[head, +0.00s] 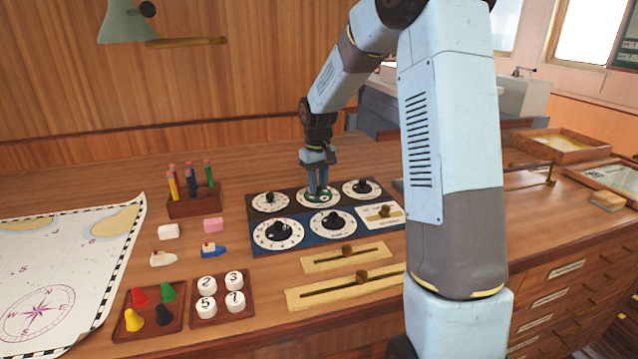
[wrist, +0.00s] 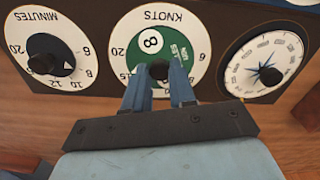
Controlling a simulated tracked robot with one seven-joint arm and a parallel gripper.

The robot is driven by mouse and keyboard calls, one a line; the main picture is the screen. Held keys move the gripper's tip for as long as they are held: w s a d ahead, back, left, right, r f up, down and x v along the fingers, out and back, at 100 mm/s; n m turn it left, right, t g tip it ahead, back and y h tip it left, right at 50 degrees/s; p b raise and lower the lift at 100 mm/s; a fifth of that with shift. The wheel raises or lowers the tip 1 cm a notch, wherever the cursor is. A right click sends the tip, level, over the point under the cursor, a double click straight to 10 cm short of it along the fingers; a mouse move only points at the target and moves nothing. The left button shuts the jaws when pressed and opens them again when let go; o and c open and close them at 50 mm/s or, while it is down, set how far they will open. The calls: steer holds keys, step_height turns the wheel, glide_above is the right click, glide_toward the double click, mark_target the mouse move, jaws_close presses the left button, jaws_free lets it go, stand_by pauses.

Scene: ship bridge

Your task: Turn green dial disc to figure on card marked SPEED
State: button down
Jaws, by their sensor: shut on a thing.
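The green dial disc (head: 328,198) sits in a white ring marked KNOTS, in the middle of the far row of dials. In the wrist view the green disc (wrist: 180,45) carries a white circle with an 8, upside down to the ring's lettering, near the KNOTS word. My gripper (head: 318,188) points down at this dial. In the wrist view my gripper (wrist: 159,80) has its two fingers on either side of the dark centre knob (wrist: 158,70), shut on it. I cannot make out a card marked SPEED in either view.
A MINUTES dial (wrist: 45,55) and a compass-star dial (wrist: 265,65) flank it closely. Nearer are two larger dials on a blue panel (head: 306,228), and brass sliders (head: 345,257). A peg rack (head: 193,203), trays of cones and numbered discs (head: 222,312), and a chart (head: 60,265) lie left.

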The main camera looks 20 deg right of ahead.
mark_target(318, 187)
steer(key=shift+n, duration=0.5)
steer(key=c, duration=0.9)
jaws_free()
steer(key=shift+r, duration=0.1)
step_height(318, 187, up, 14)
steer(key=shift+f, duration=0.25)
